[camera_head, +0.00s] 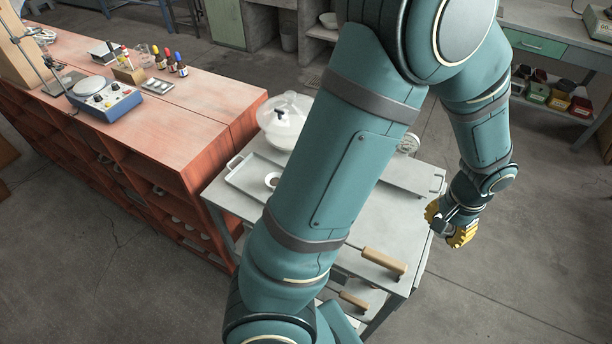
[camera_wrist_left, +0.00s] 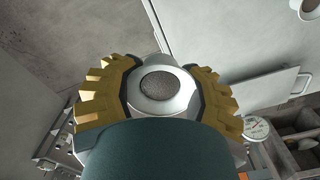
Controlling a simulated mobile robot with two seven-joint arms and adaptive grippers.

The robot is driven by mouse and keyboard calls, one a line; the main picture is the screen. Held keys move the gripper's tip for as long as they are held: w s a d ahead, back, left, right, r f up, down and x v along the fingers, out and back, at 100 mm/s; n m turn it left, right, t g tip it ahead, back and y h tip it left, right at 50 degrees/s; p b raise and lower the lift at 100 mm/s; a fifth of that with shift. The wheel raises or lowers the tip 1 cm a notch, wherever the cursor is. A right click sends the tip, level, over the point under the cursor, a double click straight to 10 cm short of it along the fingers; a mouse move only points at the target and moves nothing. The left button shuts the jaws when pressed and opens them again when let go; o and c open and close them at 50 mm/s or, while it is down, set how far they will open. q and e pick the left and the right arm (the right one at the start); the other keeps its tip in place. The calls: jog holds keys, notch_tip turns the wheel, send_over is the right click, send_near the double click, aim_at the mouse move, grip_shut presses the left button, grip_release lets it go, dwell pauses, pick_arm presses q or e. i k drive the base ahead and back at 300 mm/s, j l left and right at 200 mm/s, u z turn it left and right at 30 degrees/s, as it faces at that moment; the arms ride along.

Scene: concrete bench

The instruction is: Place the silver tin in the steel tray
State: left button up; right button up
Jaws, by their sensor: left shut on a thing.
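My left gripper (camera_head: 452,222) hangs at the right end of the grey bench, beyond its edge and to the right of the steel tray. In the left wrist view its yellow fingers (camera_wrist_left: 160,88) are shut around the silver tin (camera_wrist_left: 183,103), a round pale-metal piece with a dark speckled round centre. In the head view the fingers mostly hide the tin. The steel tray (camera_head: 243,178) is flat with end handles and lies on the bench; my arm covers its middle. Its handle end shows in the left wrist view (camera_wrist_left: 270,92). My right gripper is out of view.
A small cup (camera_head: 271,181) stands at the tray's left part. Wooden-handled tools (camera_head: 378,260) lie at the front.

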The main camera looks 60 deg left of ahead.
aim_at(252, 175)
jog(key=k+j+z, duration=0.25)
jog(key=k+j, duration=0.4)
jog(key=j, duration=0.35)
jog(key=k+j+z, duration=0.2)
jog(key=k+j, duration=0.65)
jog(key=j, duration=0.15)
jog(key=j+z, duration=0.15)
jog(key=i+j, duration=0.1)
jog(key=i, duration=0.05)
